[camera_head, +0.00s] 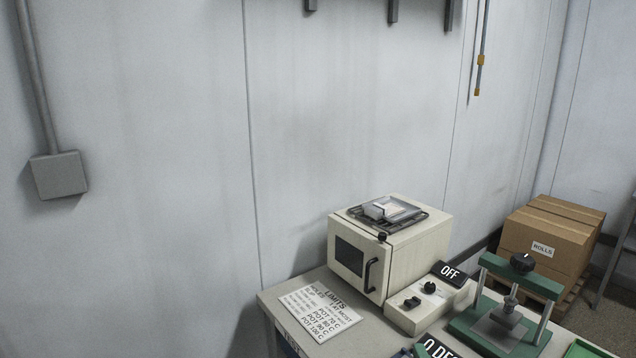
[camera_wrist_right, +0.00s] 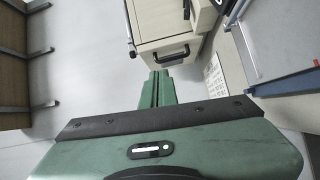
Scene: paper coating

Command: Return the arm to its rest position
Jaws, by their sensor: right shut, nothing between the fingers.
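My right gripper (camera_wrist_right: 157,75) shows in the right wrist view as a green body with two green fingers pressed together and nothing between them. A small dark green piece at the bottom edge of the head view may be part of this gripper; too little shows to be sure. My left gripper is in neither view.
The head view shows a bench (camera_head: 285,296) with a cream oven (camera_head: 420,246), a limits card (camera_head: 319,314), an OFF sign (camera_head: 450,272) and a green press (camera_head: 480,334). A carton (camera_head: 543,248) stands behind at right.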

